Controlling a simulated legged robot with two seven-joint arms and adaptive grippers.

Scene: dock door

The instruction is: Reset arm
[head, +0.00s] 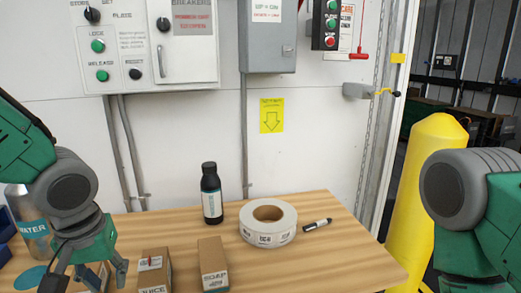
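My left arm comes in from the left, and its gripper (88,272) hangs low over the front left of the wooden table (335,255). Its fingers are spread apart, with a small box partly behind them and nothing clearly held. My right arm shows only as a grey and green joint at the right edge. The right gripper is outside the view.
The table holds a juice box (153,272), a soap box (213,265), a black bottle (211,190), a label roll (267,222), a marker (317,225) and a water bottle (27,222). Control boxes (155,45) hang behind. A yellow bollard (425,190) stands right.

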